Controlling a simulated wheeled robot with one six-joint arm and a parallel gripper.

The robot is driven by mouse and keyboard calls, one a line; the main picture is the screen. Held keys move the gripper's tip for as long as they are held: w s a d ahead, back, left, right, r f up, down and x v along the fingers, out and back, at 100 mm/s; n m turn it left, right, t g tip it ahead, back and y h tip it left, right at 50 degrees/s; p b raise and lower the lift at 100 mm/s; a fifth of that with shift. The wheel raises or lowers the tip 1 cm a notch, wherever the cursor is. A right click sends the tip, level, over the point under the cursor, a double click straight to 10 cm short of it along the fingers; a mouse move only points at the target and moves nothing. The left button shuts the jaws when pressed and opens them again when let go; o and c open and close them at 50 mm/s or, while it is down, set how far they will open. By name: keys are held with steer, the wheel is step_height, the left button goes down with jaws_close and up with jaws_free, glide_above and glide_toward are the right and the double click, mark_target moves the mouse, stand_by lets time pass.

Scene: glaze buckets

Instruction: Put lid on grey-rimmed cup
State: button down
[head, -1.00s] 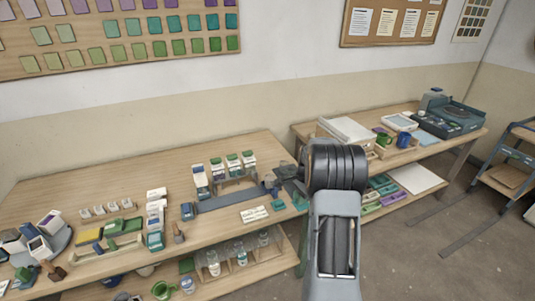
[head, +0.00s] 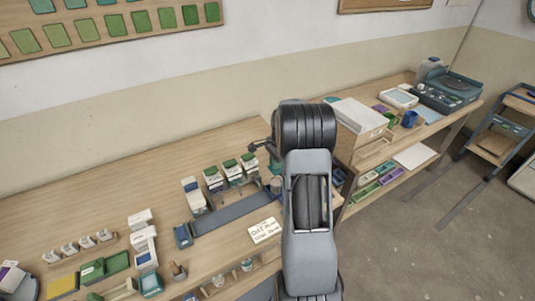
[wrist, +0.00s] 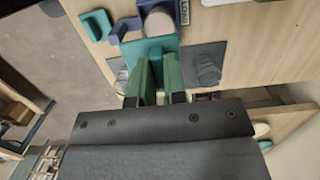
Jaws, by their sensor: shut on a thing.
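A grey rounded thing (wrist: 207,67) stands on a dark grey square to the right of the tips, perhaps a cup. Another grey thing (wrist: 119,72) is partly hidden to the left. In the head view my arm hides most of the gripper, and a small grey cup-like thing (head: 277,186) shows beside the arm. I cannot make out which rim is grey.
A blue holder with a pale round top (wrist: 158,22) lies just beyond the tips. A teal block (wrist: 96,25) is near the bench edge.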

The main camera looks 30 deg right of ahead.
steer(key=shift+w+f, duration=0.15)
steer(key=shift+w, duration=0.1)
steer(key=shift+f+b, duration=2.3)
steer(key=shift+f, duration=1)
steer(key=shift+f, duration=0.3)
steer(key=c, duration=1.1)
jaws_free()
steer(key=shift+r, duration=0.1)
steer(key=shift+r+p, duration=2.3)
steer(key=shift+r, duration=1.2)
